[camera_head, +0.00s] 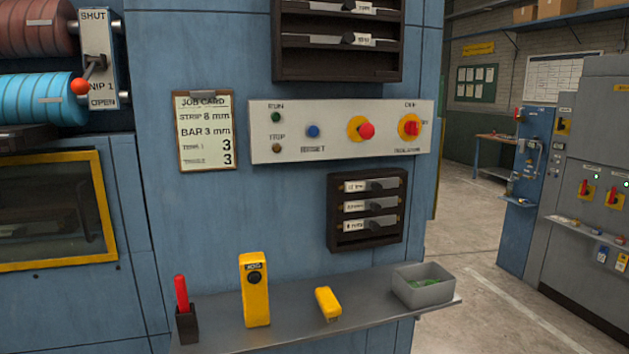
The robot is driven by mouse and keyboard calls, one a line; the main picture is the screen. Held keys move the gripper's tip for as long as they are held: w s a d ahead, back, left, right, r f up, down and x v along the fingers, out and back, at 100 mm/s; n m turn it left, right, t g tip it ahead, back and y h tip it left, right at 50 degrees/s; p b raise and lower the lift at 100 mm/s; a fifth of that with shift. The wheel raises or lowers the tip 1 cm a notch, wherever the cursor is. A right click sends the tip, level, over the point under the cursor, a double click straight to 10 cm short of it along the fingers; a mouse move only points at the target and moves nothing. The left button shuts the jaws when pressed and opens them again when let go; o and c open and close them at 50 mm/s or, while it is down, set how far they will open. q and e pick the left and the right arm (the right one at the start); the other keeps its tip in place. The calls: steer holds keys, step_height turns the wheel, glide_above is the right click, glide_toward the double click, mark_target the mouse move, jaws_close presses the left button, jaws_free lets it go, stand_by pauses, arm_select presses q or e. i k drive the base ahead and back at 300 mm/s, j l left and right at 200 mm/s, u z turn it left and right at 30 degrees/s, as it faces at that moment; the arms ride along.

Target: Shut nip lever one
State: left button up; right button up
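The nip 1 lever (88,74) is at the upper left, on a pale plate (98,35) marked SHUT at the top, NIP 1 in the middle and OPEN at the bottom. Its red knob (80,87) hangs low and to the left, near the NIP 1 and OPEN lettering. A blue roller (45,98) and a dark red roller (35,28) lie to the left of the plate. Neither of my grippers is in view.
A control panel (340,130) with buttons and a job card (205,131) are on the blue machine face. A shelf (300,324) below holds a red-handled tool (182,293), a yellow device (255,289), a small yellow item (328,303) and a grey bin (422,287). Open floor lies right.

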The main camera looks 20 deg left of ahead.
mark_target(80, 86)
steer(key=u, duration=1.55)
